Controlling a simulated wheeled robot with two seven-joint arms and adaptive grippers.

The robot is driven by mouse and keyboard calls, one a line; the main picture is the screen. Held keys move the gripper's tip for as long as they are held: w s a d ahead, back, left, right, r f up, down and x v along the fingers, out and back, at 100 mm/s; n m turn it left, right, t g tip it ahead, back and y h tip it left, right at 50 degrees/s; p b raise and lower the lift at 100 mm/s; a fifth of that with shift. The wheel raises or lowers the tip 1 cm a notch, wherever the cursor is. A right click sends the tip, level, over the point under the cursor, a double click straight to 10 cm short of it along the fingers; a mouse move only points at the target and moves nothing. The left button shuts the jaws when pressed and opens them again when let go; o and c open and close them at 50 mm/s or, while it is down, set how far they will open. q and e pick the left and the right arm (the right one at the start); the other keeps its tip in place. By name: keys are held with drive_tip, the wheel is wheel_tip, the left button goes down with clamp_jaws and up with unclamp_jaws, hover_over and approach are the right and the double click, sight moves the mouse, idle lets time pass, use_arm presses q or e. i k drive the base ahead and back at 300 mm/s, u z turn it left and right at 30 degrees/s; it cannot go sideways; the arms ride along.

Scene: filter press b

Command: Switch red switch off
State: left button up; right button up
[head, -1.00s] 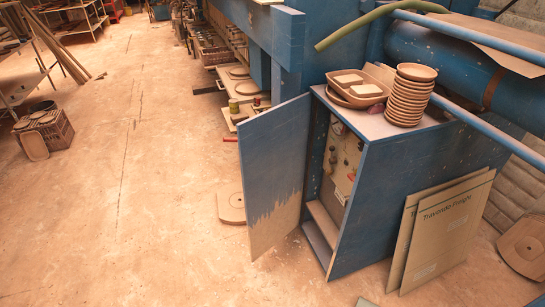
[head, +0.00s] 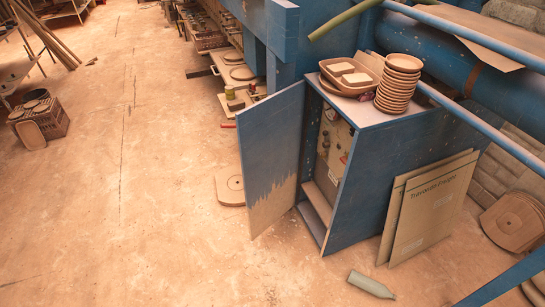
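A blue cabinet (head: 372,185) stands right of centre with its blue door (head: 270,150) swung open to the left. Inside is a pale control panel (head: 336,140) with several small knobs or switches, seen at a steep angle. Some reddish parts show on the panel, but they are too small to tell which one is the red switch or how it is set. Neither of my grippers is in view.
Stacked brown bowls (head: 398,84) and a tray (head: 348,75) sit on the cabinet top. Cardboard sheets (head: 432,207) lean on its right side. A grey-green bottle-like object (head: 371,284) lies on the floor in front. The floor (head: 120,210) at left is open.

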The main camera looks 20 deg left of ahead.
sight(343, 159)
drive_tip(key=u, duration=1.75)
drive_tip(key=i, duration=3.55)
drive_tip(key=z, duration=3.05)
